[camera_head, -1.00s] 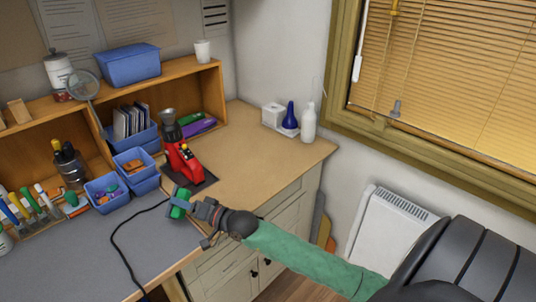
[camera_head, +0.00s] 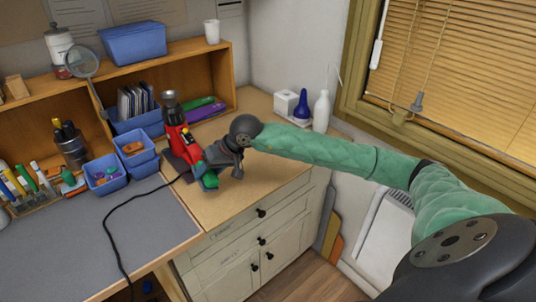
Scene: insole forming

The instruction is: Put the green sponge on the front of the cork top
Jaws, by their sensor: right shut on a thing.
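The green sponge (camera_head: 210,181) is small in the head view, at the front left of the tan cork top (camera_head: 258,180), just right of the red machine's base. My right gripper (camera_head: 207,173) is shut on the sponge, with its arm reaching in from the right. The fingers and wrist hide part of the sponge. I cannot tell whether the sponge touches the cork top or is held just above it. My left gripper is not in view.
A red and black machine (camera_head: 180,138) stands close left of the gripper, with a black cable running over the grey mat (camera_head: 90,235). Blue bins (camera_head: 105,174) are further left. A white bottle (camera_head: 321,112) stands at the back right. The cork top's right part is clear.

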